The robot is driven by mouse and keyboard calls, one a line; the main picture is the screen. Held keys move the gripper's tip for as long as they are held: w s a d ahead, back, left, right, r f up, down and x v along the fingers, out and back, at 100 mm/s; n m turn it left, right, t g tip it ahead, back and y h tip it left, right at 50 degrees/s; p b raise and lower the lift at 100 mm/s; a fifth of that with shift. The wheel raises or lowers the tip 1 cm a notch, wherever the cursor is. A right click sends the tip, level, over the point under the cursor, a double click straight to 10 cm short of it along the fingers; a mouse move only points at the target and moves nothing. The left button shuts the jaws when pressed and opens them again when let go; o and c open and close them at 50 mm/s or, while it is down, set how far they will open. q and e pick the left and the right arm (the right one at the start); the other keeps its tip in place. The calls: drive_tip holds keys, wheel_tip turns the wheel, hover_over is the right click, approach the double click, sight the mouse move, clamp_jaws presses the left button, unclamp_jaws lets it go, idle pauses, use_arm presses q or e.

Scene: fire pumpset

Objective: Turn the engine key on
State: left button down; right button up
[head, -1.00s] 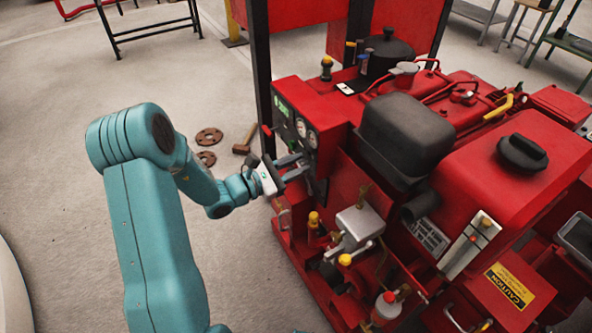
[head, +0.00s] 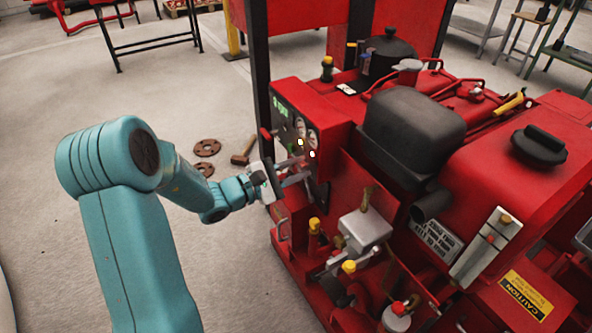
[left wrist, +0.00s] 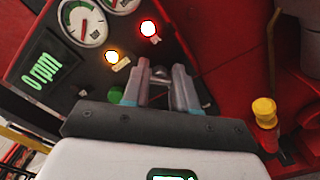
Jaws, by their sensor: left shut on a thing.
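The control panel (head: 293,120) of the red pumpset faces my left arm. In the left wrist view, the panel carries a green display (left wrist: 47,71) reading 0 rpm, an amber lamp (left wrist: 112,57) and a red lamp (left wrist: 148,28), both lit. My left gripper (head: 303,170) reaches the lower part of the panel. In the left wrist view its two fingers (left wrist: 163,76) are closed in at the panel face on the engine key, which is almost wholly hidden between the fingertips. A green button (left wrist: 116,95) sits just left of the fingers. My right gripper is out of view.
Two round gauges (left wrist: 83,22) sit above the lamps. Yellow-capped fittings (head: 314,226) and a grey metal box (head: 364,230) stand below and right of the panel. A hammer (head: 243,152) and brown discs (head: 206,147) lie on the floor. The floor at the left is mostly clear.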

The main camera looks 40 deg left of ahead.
use_arm(q)
drive_tip(key=c, duration=0.9)
unclamp_jaws()
drive_tip(key=shift+s, duration=0.1)
drive_tip(key=p+v, duration=0.3)
drive_tip(key=v, duration=1.3)
drive_tip(key=shift+a, duration=0.1)
